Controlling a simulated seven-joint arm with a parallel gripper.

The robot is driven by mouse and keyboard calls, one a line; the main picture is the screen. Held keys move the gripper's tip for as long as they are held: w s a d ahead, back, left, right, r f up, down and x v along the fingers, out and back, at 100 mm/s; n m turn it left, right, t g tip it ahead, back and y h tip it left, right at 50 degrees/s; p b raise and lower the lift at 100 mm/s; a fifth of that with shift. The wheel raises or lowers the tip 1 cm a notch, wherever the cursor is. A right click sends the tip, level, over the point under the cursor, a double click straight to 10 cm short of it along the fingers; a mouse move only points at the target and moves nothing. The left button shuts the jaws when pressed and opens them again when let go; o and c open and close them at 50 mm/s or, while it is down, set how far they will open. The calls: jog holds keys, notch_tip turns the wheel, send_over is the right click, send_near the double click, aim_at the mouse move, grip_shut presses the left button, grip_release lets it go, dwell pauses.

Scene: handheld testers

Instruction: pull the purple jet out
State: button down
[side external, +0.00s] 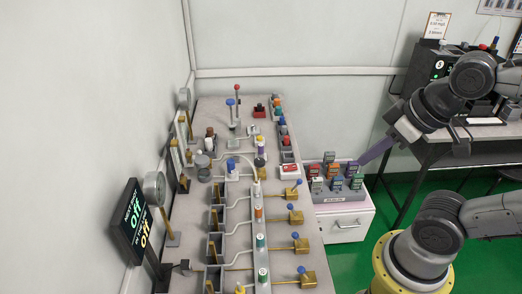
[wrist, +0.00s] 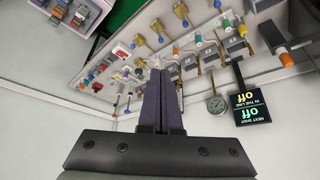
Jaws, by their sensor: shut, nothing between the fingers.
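My gripper (side external: 362,162) is in the side external view, its long dark purple fingers pointing down and left over the right end of a grey rack of handheld testers (side external: 326,196). In the wrist view my gripper (wrist: 159,71) has its fingers together with nothing between them. A small upright piece with a purple band (side external: 261,143) stands on the long bench in the side view; it may be the purple jet, but it is too small to be sure. I cannot pick it out with certainty in the wrist view.
The long grey bench (side external: 213,116) carries brass blocks with blue-knobbed levers (side external: 296,218), coloured fittings and gauges. A lit display reading "off" (side external: 133,221) stands at its left edge. A white drawer cabinet (side external: 345,228) is under the tester rack. Green floor is open at the right.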

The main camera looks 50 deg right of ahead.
jog(key=c, duration=1.2)
grip_release()
jog(key=shift+o, duration=1.4)
jog(key=shift+s+f+n, duration=0.1)
jog(key=shift+s+n, duration=0.05)
jog(key=shift+n, duration=0.55)
jog(key=o, duration=0.3)
jog(key=r+n, duration=0.1)
jog(key=w+r+n, duration=0.1)
jog(key=r+n, duration=0.1)
jog(key=w+r+n, duration=0.1)
jog(key=r, duration=0.1)
jog(key=shift+w, duration=0.15)
jog(key=w+r+n, duration=0.5)
jog(key=w+r, duration=0.1)
jog(key=w, duration=0.1)
jog(key=n+g, duration=0.6)
jog(key=n, duration=0.2)
send_over(261, 145)
notch_tip(261, 145, down, 24)
notch_tip(261, 145, down, 13)
jog(key=shift+w+d+r, duration=0.1)
